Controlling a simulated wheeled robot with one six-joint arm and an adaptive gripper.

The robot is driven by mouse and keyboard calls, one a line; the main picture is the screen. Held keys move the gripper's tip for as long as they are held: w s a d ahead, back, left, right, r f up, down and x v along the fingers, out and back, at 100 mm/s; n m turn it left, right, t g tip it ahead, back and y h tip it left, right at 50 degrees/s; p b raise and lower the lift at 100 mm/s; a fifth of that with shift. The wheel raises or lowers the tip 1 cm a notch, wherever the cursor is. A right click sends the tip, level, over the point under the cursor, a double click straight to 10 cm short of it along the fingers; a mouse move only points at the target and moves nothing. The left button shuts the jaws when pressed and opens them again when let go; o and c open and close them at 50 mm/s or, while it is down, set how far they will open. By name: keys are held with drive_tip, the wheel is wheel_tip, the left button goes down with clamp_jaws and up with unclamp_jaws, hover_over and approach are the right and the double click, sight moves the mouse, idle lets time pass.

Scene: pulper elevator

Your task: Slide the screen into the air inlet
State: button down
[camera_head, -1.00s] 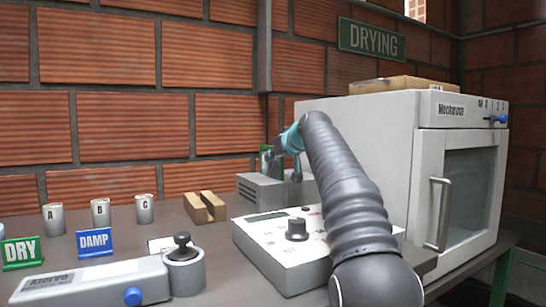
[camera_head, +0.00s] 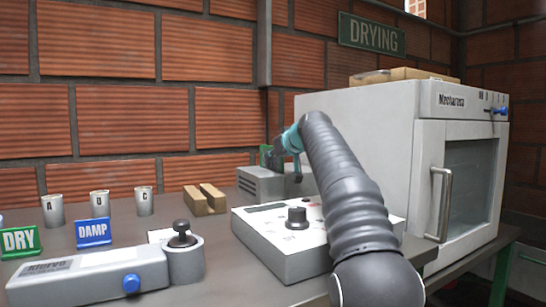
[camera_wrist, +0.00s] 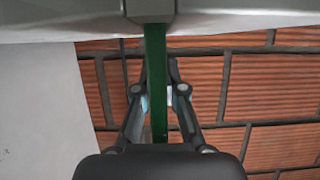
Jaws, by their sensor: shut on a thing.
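A thin green screen (camera_wrist: 157,80) stands upright between the fingers of my gripper (camera_wrist: 158,95) in the wrist view, and the fingers are shut on it. Its far end meets a grey fitting (camera_wrist: 150,9) on a pale surface at the top of that view. I cannot tell for sure that this fitting is the air inlet, or whether the screen is inside it. In the head view my gripper (camera_head: 277,152) is by the left side of the white drying oven (camera_head: 360,135), above a grey box, and only a bit of green shows.
The grey box (camera_head: 262,183) stands close under my gripper. A white control unit with a knob (camera_head: 285,245) is in front of it. Wooden blocks (camera_head: 205,198), several cups (camera_head: 98,203) and a moisture meter (camera_head: 100,275) are to the left. The brick wall is behind.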

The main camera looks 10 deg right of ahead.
drive_tip(key=shift+f+b, duration=0.7)
drive_tip(key=shift+f, duration=0.15)
drive_tip(key=c, duration=1.2)
unclamp_jaws()
drive_tip(key=shift+r, duration=0.1)
drive_tip(key=v, duration=1.2)
